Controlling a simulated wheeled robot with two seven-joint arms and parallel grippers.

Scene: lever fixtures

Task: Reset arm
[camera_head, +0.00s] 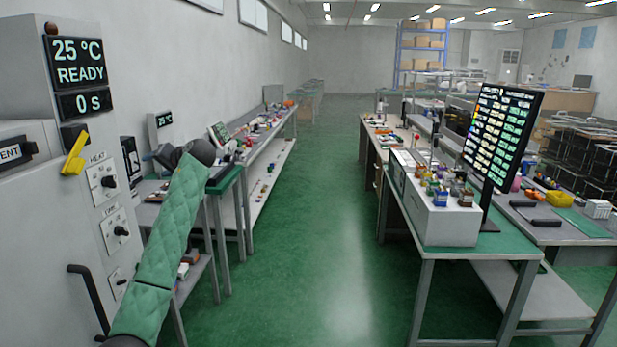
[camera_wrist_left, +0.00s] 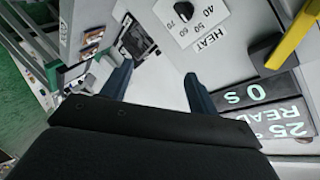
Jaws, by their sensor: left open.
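My left arm, in a green quilted sleeve, reaches up from the bottom left in the head view. My left gripper (camera_head: 152,157) is at its far end, in front of the grey machine (camera_head: 30,225) and partly hidden by the wrist. In the left wrist view the two dark fingers of this gripper (camera_wrist_left: 158,70) stand apart with nothing between them. Beyond them is the machine's panel with the HEAT dial (camera_wrist_left: 184,12). The yellow lever (camera_head: 74,152) on the machine is apart from the gripper; it also shows in the wrist view (camera_wrist_left: 293,36). My right gripper is not in view.
The machine's display (camera_head: 79,62) reads 25 °C, READY and 0 s. A black handle (camera_head: 88,295) sticks out low on the machine. Benches with small items line the left wall. A table with a white box (camera_head: 440,215) and a screen (camera_head: 503,130) stands right. The green aisle is clear.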

